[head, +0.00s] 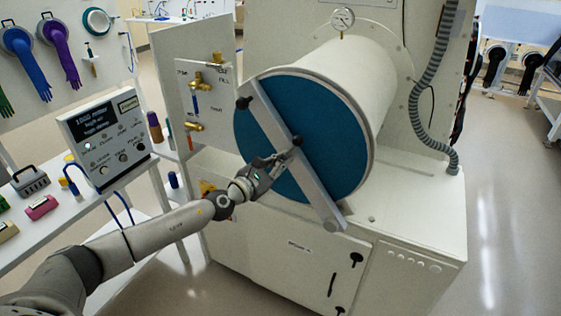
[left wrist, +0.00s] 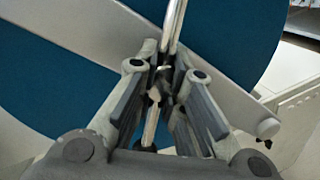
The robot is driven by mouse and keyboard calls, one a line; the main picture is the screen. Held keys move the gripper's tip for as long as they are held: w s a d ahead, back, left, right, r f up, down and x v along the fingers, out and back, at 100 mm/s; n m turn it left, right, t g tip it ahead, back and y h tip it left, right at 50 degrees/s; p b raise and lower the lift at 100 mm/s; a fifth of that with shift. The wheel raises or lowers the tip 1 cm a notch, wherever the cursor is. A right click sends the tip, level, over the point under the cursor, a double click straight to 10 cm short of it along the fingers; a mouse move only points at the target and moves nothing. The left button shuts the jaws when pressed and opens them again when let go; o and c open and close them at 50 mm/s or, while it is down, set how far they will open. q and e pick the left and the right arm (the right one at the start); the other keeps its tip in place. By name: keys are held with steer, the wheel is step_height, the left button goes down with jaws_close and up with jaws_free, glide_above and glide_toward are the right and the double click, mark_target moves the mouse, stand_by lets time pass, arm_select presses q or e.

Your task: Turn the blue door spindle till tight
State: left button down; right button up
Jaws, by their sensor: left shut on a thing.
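The round blue door (head: 250,135) closes the end of the white cylindrical chamber, with a grey bar (head: 318,193) slanting across its face. The door also fills much of the left wrist view (left wrist: 75,65). The spindle's thin metal rod (left wrist: 174,25) stands in front of the bar in the left wrist view. My left gripper (head: 286,158) is at the middle of the door, and its fingers (left wrist: 163,70) are shut around the rod. In the head view the gripper hides most of the spindle; a dark knob (head: 297,141) shows just beyond the fingertips. My right gripper is in no view.
A valve panel (head: 203,105) with brass fittings stands left of the door. A display box (head: 105,140) and small items sit on the bench at left. A grey corrugated hose (head: 430,85) runs down the right side. Open floor lies at the right.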

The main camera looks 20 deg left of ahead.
arm_select(q)
steer(key=shift+f, duration=0.2)
steer(key=c, duration=1.6)
jaws_free()
steer(key=shift+o, duration=0.5)
steer(key=shift+r, duration=0.1)
steer(key=v, duration=1.2)
